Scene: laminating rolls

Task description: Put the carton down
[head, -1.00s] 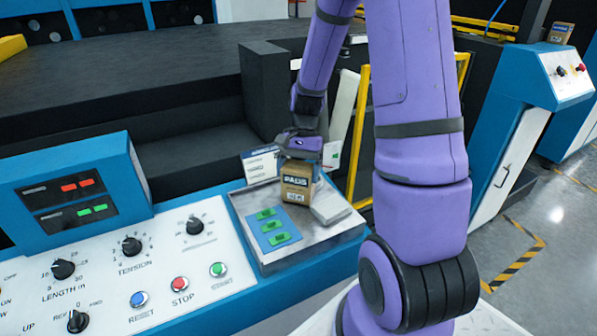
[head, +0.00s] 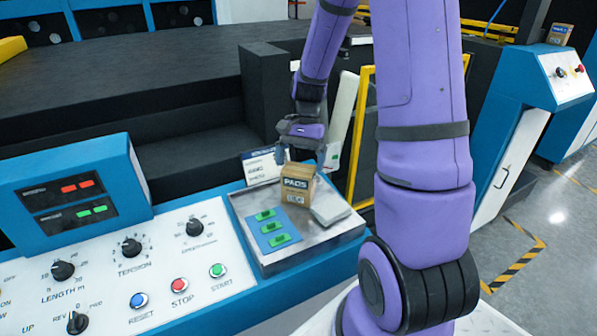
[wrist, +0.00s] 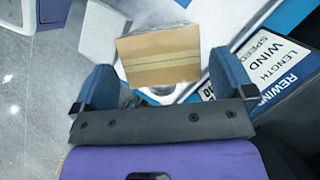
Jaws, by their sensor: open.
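The brown carton (head: 297,186), marked "PADS", stands upright on the metal tray (head: 335,232) of the console. My gripper (head: 301,156) is just above and behind the carton, with its fingers spread apart. In the wrist view the carton's taped top (wrist: 160,57) lies beyond and between the two blue fingers (wrist: 157,85), with a gap on each side. The gripper holds nothing. The carton's underside is hidden.
A printed sign (head: 262,166) stands behind. Console knobs and buttons (head: 180,284) are at left.

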